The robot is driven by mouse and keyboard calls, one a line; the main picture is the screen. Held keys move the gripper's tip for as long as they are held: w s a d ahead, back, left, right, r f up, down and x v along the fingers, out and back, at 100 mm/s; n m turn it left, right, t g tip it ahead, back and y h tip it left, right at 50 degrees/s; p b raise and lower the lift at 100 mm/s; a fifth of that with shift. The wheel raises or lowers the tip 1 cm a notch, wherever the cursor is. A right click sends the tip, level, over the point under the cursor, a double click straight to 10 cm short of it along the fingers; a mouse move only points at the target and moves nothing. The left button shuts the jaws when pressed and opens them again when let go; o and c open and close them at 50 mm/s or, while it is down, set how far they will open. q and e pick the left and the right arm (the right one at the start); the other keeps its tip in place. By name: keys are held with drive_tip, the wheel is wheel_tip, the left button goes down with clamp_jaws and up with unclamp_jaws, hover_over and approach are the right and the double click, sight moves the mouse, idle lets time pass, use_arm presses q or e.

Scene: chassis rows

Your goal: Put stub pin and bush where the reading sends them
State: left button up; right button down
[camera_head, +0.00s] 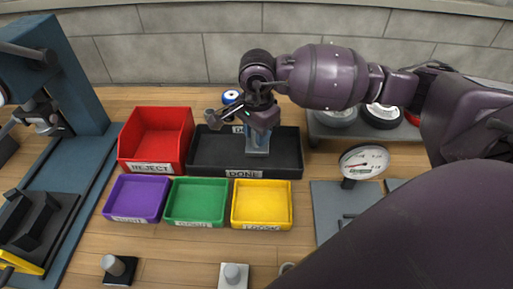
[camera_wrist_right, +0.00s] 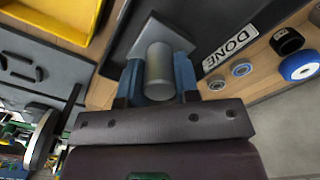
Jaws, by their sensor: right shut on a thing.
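My right gripper (camera_head: 257,138) is shut on a grey cylinder with a square grey plate (camera_head: 257,153) at its far end, in front of the black DONE tray's interior (camera_head: 213,152). In the right wrist view the cylinder (camera_wrist_right: 159,72) sits between the blue fingers. I cannot tell whether the plate touches the tray floor. A grey cylinder on a pale square base (camera_head: 233,275) and one on a black base (camera_head: 116,267) stand at the front. Which is stub pin or bush I cannot tell. The dial gauge (camera_head: 363,160) has a red mark; its reading is too small. My left gripper is not seen.
A red REJECT bin (camera_head: 128,150) and purple (camera_head: 137,198), green (camera_head: 197,202) and yellow (camera_head: 262,205) trays stand together. A blue press (camera_head: 75,75) is at left. A grey fixture plate (camera_head: 328,215) is at right. Loose rings and a blue wheel (camera_wrist_right: 298,66) lie behind the tray.

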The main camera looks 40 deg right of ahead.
sight(257, 149)
wheel_tip(257, 149, down, 5)
drive_tip(key=shift+f+b, duration=0.15)
drive_tip(key=shift+b, duration=0.25)
drive_tip(key=shift+f, duration=0.15)
drive_tip(key=c, duration=0.8)
unclamp_jaws()
drive_tip(key=shift+f, duration=0.1)
drive_tip(key=shift+c, duration=0.2)
